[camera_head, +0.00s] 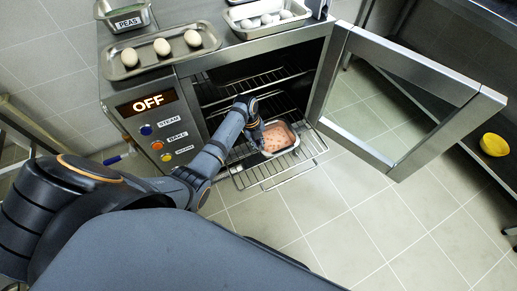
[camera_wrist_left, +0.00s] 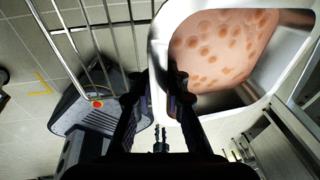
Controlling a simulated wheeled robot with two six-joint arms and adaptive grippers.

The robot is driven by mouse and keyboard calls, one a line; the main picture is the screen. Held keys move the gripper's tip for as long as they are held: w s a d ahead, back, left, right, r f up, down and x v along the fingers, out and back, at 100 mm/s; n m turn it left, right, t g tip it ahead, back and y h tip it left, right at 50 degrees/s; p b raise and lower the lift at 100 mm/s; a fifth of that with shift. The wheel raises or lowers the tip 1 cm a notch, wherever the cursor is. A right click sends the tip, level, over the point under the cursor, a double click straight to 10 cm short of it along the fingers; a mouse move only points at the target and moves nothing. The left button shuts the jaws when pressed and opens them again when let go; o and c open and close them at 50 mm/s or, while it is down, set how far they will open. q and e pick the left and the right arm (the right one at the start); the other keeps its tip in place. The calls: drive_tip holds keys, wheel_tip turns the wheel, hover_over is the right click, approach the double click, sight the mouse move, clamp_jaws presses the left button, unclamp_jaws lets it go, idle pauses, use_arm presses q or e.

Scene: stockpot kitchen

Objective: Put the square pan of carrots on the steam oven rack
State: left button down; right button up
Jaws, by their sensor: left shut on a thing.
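The square pan of carrots (camera_head: 279,138) has a white-metal rim and orange-pink contents with round slices. In the head view it is at the pulled-out lower rack (camera_head: 291,173) of the steam oven (camera_head: 215,92); whether it touches the wires I cannot tell. My left gripper (camera_head: 257,143) is at the pan's left side. In the left wrist view the gripper (camera_wrist_left: 163,84) is shut on the near-left rim of the pan (camera_wrist_left: 168,28), with rack wires (camera_wrist_left: 92,38) to the left. My right gripper is not in view.
The oven door (camera_head: 405,62) stands open to the right. A second rack (camera_head: 262,84) is inside, above. A tray of eggs (camera_head: 128,67) and another tray (camera_head: 255,28) sit on top. A yellow bowl (camera_head: 494,145) stands at far right. The floor in front is clear.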

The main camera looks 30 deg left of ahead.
use_arm(q)
drive_tip(key=shift+w+a+f+b, duration=0.15)
drive_tip(key=shift+f+b, duration=0.1)
drive_tip(key=shift+f, duration=0.4)
drive_tip(key=shift+w+d+f+b, duration=0.1)
drive_tip(key=shift+f+b, duration=0.2)
drive_tip(key=shift+f, duration=0.3)
drive_tip(key=shift+w+a+f+b, duration=0.15)
drive_tip(key=shift+f+b, duration=0.1)
drive_tip(key=shift+f, duration=0.4)
drive_tip(key=c, duration=1.3)
unclamp_jaws()
drive_tip(key=shift+s+d, duration=0.1)
drive_tip(key=shift+c, duration=0.2)
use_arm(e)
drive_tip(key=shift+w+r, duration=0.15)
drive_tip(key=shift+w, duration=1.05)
